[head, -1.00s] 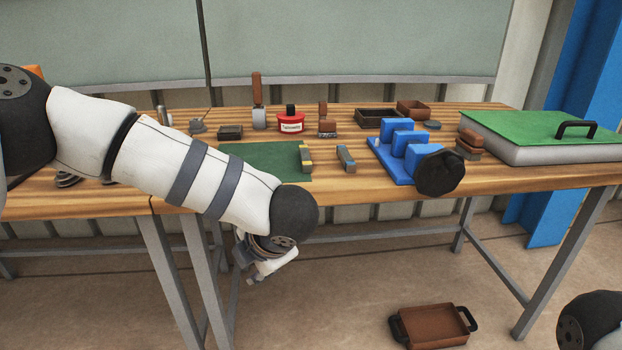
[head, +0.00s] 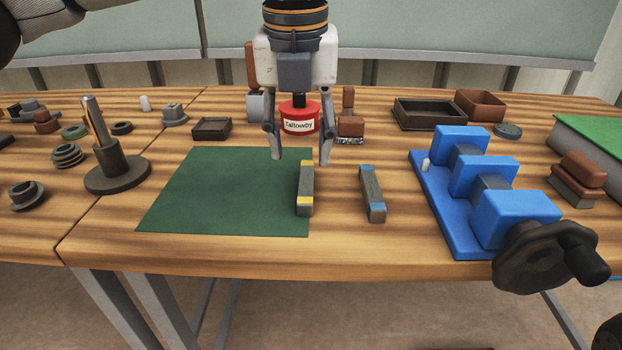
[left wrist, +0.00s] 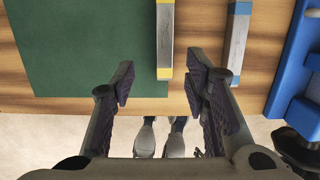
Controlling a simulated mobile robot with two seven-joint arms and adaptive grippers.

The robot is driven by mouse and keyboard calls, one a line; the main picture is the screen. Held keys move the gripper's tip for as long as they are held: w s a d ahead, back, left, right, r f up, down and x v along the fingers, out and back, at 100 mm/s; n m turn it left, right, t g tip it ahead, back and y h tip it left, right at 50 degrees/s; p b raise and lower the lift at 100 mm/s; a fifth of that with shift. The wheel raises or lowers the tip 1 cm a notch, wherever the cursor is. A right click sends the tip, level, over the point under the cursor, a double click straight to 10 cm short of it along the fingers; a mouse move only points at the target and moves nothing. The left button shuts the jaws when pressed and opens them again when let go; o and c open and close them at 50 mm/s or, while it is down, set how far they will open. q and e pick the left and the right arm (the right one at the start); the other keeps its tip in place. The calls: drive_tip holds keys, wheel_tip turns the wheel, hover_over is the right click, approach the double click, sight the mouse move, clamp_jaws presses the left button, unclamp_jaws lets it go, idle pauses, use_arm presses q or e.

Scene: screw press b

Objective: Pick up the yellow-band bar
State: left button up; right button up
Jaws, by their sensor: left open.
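The yellow-band bar (head: 306,188) is a grey bar with yellow ends, lying on the right edge of the green mat (head: 215,190). My left gripper (head: 300,157) is open and empty, pointing down over the far end of the bar. In the left wrist view the bar (left wrist: 164,40) lies between the open fingers (left wrist: 160,72), with its yellow end level with the fingertips. I see no contact; the exact height gap is hard to tell. A similar bar with blue ends (head: 372,194) lies to its right. My right gripper is not in view.
A blue vise-like press (head: 470,190) with a dark handwheel (head: 545,258) stands to the right. A red Tallowby pot (head: 299,118) is behind the gripper. A dark post on a round base (head: 117,172) stands left of the mat. Bare wood lies around the blue-band bar.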

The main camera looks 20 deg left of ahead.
sight(306, 180)
use_arm(q)
drive_tip(key=w+f, duration=0.1)
drive_tip(key=f, duration=0.4)
drive_tip(key=w+f+b, duration=0.1)
drive_tip(key=f, duration=0.1)
drive_tip(key=shift+w+f, duration=0.25)
drive_tip(key=shift+w, duration=0.1)
drive_tip(key=shift+r, duration=0.1)
clamp_jaws()
